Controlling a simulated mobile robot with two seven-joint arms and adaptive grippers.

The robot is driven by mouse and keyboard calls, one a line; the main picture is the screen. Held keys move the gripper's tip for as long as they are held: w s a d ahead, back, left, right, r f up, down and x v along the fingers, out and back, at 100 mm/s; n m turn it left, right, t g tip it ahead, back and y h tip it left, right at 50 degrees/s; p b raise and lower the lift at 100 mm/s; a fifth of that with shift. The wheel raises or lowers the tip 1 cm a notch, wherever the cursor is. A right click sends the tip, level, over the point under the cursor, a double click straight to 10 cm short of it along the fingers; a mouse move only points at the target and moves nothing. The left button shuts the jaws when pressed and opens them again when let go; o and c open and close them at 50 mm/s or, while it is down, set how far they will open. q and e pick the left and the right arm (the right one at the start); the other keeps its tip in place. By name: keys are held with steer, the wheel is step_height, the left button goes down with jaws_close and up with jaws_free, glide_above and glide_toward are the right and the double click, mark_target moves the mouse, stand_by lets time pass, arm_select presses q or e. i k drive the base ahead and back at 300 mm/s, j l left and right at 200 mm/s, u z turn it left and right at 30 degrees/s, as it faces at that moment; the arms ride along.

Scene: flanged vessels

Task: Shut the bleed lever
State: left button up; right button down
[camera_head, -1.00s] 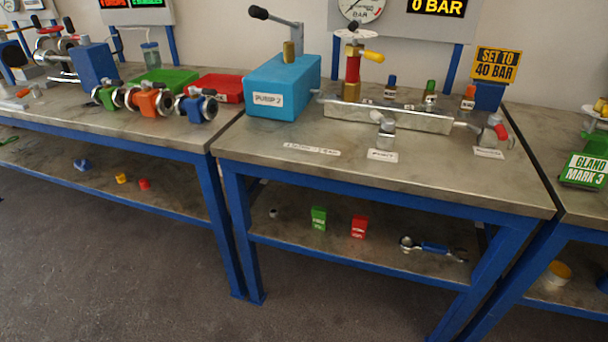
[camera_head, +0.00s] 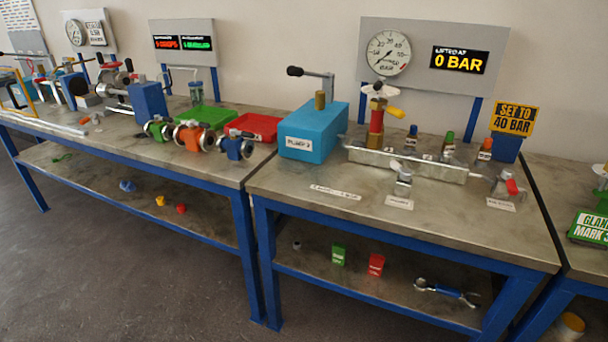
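A small valve with a red-tipped lever (camera_head: 511,187) sits at the right end of the grey manifold block (camera_head: 440,167) on the near bench. A white label (camera_head: 501,205) lies in front of it, too small to read. A yellow lever (camera_head: 394,112) sticks out to the right from the red and brass column (camera_head: 376,132) on the manifold, under a white handwheel (camera_head: 382,90). I cannot read which lever is marked bleed. The gauge panel display (camera_head: 460,61) reads 0 BAR. Neither of my grippers is in view.
A blue pump box (camera_head: 313,132) with a black-knobbed handle stands left of the manifold. A "SET TO 40 BAR" sign (camera_head: 515,118) stands behind the red-tipped lever. The front of the bench top (camera_head: 420,232) is mostly clear. A wrench (camera_head: 446,292) lies on the lower shelf.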

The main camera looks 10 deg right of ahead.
mark_target(508, 174)
steer(key=z, duration=1.5)
steer(key=u, duration=0.1)
